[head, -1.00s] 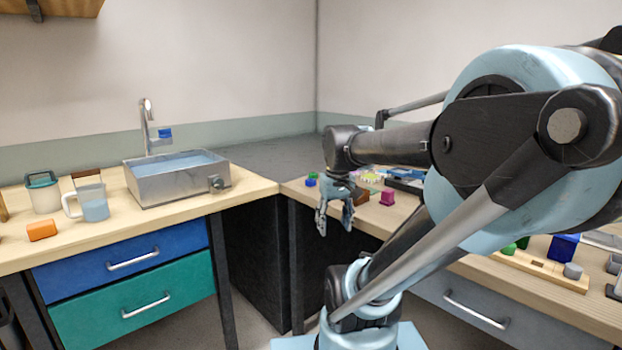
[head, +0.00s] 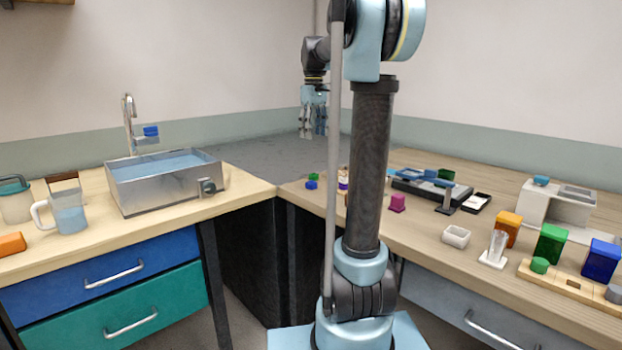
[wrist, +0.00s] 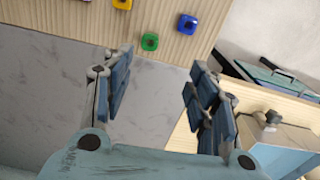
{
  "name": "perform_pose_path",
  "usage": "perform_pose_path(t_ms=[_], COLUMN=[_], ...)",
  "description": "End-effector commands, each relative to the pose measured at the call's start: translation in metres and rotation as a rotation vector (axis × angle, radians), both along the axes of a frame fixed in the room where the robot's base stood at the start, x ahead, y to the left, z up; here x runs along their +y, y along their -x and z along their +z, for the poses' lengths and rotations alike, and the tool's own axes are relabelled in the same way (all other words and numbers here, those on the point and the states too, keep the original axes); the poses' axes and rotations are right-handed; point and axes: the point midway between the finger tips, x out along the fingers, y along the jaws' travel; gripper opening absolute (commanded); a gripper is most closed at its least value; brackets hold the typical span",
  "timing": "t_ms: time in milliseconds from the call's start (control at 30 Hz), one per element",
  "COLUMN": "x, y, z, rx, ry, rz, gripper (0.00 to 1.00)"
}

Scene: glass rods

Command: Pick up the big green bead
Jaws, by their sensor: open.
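A green bead (wrist: 150,42) with a hole lies on the wooden worktop near its edge in the wrist view, ahead of my open fingers. In the head view a small green piece (head: 313,176), apparently the same bead, is at the left end of the right-hand worktop, beside a blue one. My gripper (head: 313,133) is raised above the grey corner surface, fingers pointing down, apart from the bead. In the wrist view my gripper (wrist: 158,95) is open with nothing between its fingers.
A blue bead (wrist: 187,24) and a yellow bead (wrist: 122,4) lie close to the green one. A magenta block (head: 398,203) sits further right on the worktop. The metal sink (head: 165,180) stands on the left counter. My arm hides part of the right worktop.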

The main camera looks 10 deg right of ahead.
Motion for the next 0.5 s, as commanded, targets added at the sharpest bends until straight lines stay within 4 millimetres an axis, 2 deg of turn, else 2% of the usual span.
perform_pose_path(t_ms=[100,233,500], x=[0.0,0.001,0.005], y=[-0.014,-0.019,-0.019], z=[0.004,-0.001,-0.044], rx=[0.006,0.009,0.009], ry=[0.0,0.0,0.0], rz=[0.022,0.031,0.037], gripper=[0.53,0.53,0.53])
